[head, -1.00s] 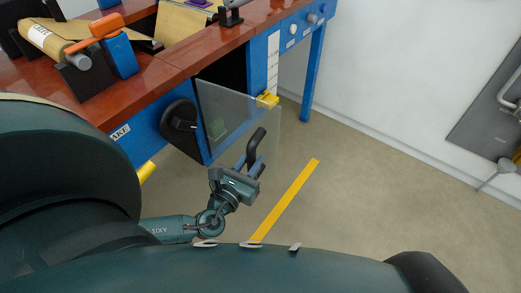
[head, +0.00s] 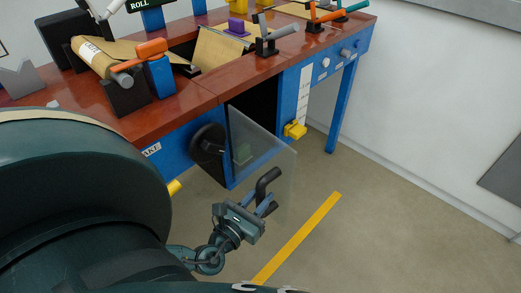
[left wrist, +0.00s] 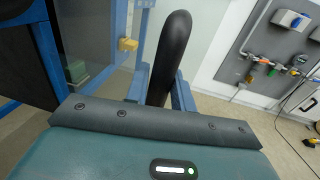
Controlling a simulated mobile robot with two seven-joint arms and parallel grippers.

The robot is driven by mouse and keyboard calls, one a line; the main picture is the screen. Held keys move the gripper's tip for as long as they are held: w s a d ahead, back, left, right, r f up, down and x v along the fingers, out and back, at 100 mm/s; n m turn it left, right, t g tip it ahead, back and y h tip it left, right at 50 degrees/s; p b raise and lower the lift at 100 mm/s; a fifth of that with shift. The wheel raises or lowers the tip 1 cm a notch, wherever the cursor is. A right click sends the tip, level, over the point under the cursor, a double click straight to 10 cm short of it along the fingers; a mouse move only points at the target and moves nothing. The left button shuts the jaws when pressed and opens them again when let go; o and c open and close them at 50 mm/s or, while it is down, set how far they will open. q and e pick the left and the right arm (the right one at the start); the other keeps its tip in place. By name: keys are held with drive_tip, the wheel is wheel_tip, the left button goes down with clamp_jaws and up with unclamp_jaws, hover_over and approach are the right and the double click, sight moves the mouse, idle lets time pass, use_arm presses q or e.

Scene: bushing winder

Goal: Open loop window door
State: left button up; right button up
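The loop window door (head: 268,150) is a clear pane on the blue front of the winder, standing swung out from the dark opening (head: 258,105). Its black curved handle (head: 268,180) is on the free side, and the handle also fills the middle of the left wrist view (left wrist: 170,55). My left gripper (head: 260,201) is at the handle, with its blue fingers on both sides of it, and looks shut on it. The contact faces are hidden. My right gripper is not in view.
A yellow block (head: 295,130) sits on the blue frame beside the opening. A black handwheel (head: 208,145) is left of the door. The red-brown worktop (head: 190,100) carries rolls and clamps. Open floor with a yellow stripe (head: 300,235) lies to the right.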

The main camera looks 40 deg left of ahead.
use_arm(q)
drive_tip(key=o, duration=0.4)
drive_tip(key=shift+a, duration=0.1)
drive_tip(key=shift+c, duration=0.2)
drive_tip(key=s+d, duration=0.1)
drive_tip(key=s, duration=1.2)
